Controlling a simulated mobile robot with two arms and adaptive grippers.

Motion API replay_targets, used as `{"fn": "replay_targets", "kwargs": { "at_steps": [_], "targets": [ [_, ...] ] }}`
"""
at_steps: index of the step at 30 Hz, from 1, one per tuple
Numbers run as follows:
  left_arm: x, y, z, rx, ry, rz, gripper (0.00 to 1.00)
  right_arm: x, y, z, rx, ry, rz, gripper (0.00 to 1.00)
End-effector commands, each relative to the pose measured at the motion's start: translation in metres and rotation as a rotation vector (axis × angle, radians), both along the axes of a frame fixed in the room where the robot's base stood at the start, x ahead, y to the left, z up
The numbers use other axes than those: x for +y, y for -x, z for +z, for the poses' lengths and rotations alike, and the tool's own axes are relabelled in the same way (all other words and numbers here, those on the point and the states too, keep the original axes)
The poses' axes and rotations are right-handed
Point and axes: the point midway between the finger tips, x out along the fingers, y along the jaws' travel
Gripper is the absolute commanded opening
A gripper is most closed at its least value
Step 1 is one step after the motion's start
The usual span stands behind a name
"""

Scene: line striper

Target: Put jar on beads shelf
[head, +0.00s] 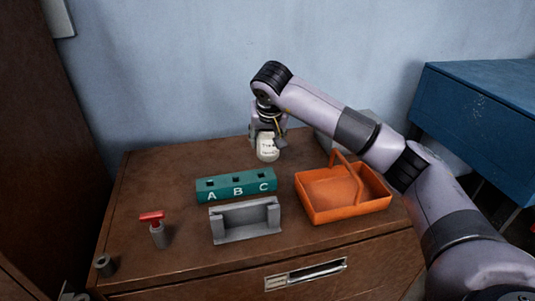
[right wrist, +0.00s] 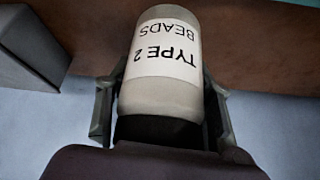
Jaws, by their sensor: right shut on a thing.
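A pale jar (head: 267,150) with a white label is held at the back of the brown cabinet top in the head view. In the right wrist view the jar (right wrist: 160,85) shows its label, "TYPE 2 BEADS", upside down. My right gripper (head: 267,137) is shut on the jar, with one finger on either side of it. I cannot tell whether the jar touches the cabinet top. No beads shelf can be made out in the head view. My left gripper is not in view.
An orange basket (head: 327,213), a green block marked A B C (head: 235,187), a grey holder (head: 246,222) and a red-handled tool (head: 155,227) stand on the cabinet top (head: 145,190). A grey box (head: 355,125) is behind the arm. The back left is clear.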

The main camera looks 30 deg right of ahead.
Motion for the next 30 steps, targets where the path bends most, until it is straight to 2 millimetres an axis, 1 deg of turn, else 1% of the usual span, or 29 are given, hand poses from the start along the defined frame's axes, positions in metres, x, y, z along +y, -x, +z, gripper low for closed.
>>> {"fn": "replay_targets", "kwargs": {
  "at_steps": [3,9,11,14,23,24,30],
  "targets": [
    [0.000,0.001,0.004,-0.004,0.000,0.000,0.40,0.000,0.000,-0.007,-0.004,-0.002,0.001,0.03],
    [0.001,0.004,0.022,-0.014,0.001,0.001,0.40,0.001,0.000,-0.037,-0.002,-0.001,0.001,0.03],
    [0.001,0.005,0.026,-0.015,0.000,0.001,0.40,0.001,0.000,-0.043,-0.003,-0.002,0.001,0.03],
    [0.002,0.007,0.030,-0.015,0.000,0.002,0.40,0.001,0.000,-0.046,-0.004,-0.002,0.001,0.03],
    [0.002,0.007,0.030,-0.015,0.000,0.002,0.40,0.001,0.000,-0.047,-0.003,0.000,0.001,0.03],
    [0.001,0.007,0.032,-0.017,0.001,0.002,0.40,0.001,0.000,-0.049,0.000,-0.001,0.000,0.49],
    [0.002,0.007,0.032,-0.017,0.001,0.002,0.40,0.001,0.000,-0.049,0.000,-0.001,0.000,0.62]
  ]
}}
